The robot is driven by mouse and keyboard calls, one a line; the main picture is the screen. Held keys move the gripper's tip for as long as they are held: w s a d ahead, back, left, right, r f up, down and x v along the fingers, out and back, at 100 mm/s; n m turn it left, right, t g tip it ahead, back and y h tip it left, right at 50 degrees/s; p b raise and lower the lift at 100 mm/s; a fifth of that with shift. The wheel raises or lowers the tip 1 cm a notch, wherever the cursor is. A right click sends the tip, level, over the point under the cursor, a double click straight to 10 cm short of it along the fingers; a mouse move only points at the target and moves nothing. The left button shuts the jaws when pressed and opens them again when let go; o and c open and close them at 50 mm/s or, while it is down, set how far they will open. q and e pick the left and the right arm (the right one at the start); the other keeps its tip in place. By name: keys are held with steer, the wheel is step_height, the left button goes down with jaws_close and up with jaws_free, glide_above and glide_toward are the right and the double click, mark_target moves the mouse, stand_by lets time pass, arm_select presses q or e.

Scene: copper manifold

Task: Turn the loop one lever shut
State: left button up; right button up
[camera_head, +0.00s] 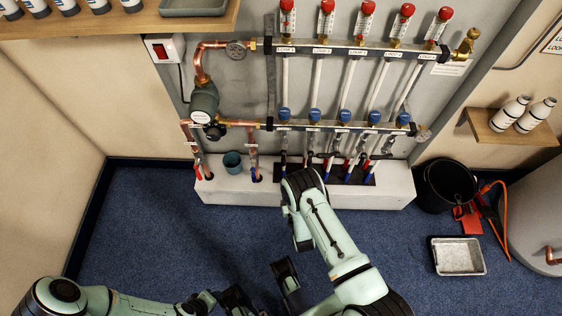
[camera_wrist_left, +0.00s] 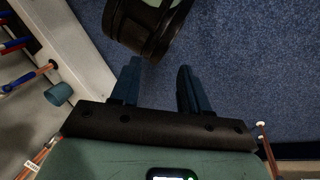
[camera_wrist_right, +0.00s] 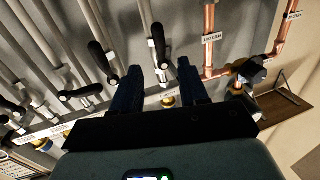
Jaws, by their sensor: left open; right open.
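In the right wrist view, my right gripper (camera_wrist_right: 158,70) is open, with one finger to each side of a black valve lever (camera_wrist_right: 158,42). This lever is nearest the copper pipes, at the loop one end of the manifold. It lies roughly along its grey pipe; I cannot tell whether a finger touches it. In the head view my right forearm (camera_head: 330,235) reaches up to the lower manifold bar (camera_head: 300,126), and its wrist hides the fingers. My left gripper (camera_wrist_left: 158,75) is open and empty above the blue floor, low in the head view.
More black levers (camera_wrist_right: 102,58) sit left of my right gripper in its wrist view, with copper pipe (camera_wrist_right: 208,40) to its right. A white plinth (camera_head: 225,190) with a teal cup (camera_head: 232,162) runs below the manifold. A black bucket (camera_head: 447,185) and tray (camera_head: 458,256) stand right.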

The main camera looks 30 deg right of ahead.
mark_target(284, 163)
arm_select(q)
steer(key=shift+t+y, duration=0.4)
steer(key=shift+t, duration=0.2)
steer(key=w+f, duration=0.1)
steer(key=w+a+f+b, duration=0.2)
steer(key=w, duration=0.1)
arm_select(e)
steer(key=x, duration=1.1)
steer(key=shift+w, duration=0.15)
arm_select(q)
steer(key=shift+a, duration=0.1)
arm_select(e)
steer(key=shift+d, duration=0.1)
jaws_close()
